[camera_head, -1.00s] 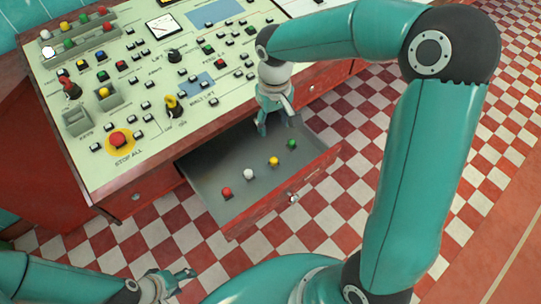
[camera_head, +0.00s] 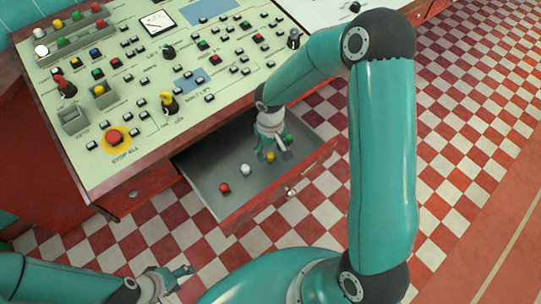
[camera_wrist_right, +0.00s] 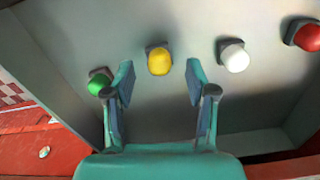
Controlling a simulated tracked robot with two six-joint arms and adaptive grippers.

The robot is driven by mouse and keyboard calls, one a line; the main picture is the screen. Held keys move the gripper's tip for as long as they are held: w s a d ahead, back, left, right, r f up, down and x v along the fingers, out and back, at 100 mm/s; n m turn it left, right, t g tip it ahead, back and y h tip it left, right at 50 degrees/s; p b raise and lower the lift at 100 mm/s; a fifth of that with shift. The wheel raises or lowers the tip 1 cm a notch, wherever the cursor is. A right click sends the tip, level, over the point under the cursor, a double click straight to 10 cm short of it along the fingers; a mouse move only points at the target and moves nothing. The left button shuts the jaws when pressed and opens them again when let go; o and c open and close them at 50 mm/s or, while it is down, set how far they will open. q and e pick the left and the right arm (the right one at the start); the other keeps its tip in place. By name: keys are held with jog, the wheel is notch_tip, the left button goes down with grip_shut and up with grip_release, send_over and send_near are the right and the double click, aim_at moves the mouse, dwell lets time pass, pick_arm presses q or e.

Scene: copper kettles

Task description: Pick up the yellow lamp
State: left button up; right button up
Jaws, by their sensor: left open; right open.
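The yellow lamp (camera_head: 270,157) lies on the floor of the open drawer (camera_head: 215,196), between the white lamp (camera_head: 246,169) and the green lamp (camera_head: 288,138). In the right wrist view the yellow lamp (camera_wrist_right: 159,61) shows just beyond and between the fingertips. My right gripper (camera_head: 272,155) is over the drawer, close above the yellow lamp; in the wrist view its fingers (camera_wrist_right: 165,80) are open and empty. My left gripper (camera_head: 187,271) is low at the bottom left, away from the drawer, open and empty.
The red lamp (camera_head: 224,188) lies at the drawer's left end. The green lamp (camera_wrist_right: 99,83) is close beside one finger in the wrist view. The control desk (camera_head: 140,165) overhangs the drawer's back.

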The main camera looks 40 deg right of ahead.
aim_at(270, 154)
jog(key=shift+f, duration=0.85)
jog(key=c, duration=1)
jog(key=shift+r, duration=0.2)
notch_tip(270, 154, up, 20)
